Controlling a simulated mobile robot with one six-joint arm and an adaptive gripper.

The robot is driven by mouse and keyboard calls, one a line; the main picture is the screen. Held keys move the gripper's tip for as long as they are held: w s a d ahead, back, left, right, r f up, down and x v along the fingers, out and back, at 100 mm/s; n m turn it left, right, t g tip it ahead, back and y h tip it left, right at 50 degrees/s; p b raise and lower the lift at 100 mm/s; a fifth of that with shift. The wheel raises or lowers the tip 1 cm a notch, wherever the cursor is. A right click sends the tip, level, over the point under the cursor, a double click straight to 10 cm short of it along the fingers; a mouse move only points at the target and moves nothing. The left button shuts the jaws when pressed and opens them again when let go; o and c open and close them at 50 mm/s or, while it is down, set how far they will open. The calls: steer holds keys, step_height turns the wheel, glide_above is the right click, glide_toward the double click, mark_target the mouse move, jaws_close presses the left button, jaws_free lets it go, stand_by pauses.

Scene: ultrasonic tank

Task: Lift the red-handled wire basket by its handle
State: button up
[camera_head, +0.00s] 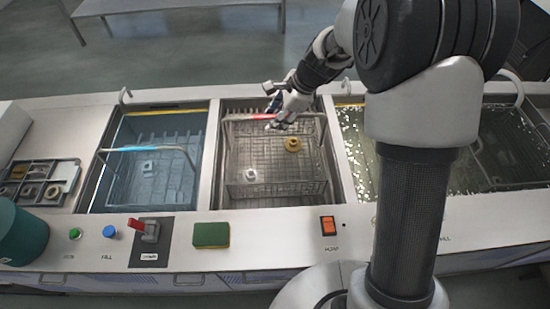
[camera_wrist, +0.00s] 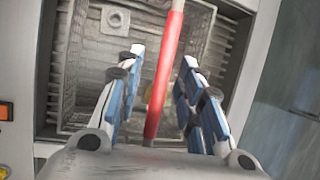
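The wire basket (camera_head: 275,185) sits in the middle tank, with its handle bar raised across the top. In the wrist view, the red grip (camera_wrist: 165,75) runs lengthwise between the two blue-padded fingers of my gripper (camera_wrist: 162,58). The fingers are open, with a gap visible on either side of the grip. My gripper hides part of the bar in the head view.
A blue-handled basket (camera_head: 150,175) sits in the left tank (camera_head: 203,125). Another basket (camera_head: 515,145) is at the right. A white part (camera_head: 250,174) and a yellowish ring (camera_head: 292,144) lie in the middle basket. Tank walls stand close around it.

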jaws_close()
stand_by(0.3)
steer(key=shift+r, duration=0.15)
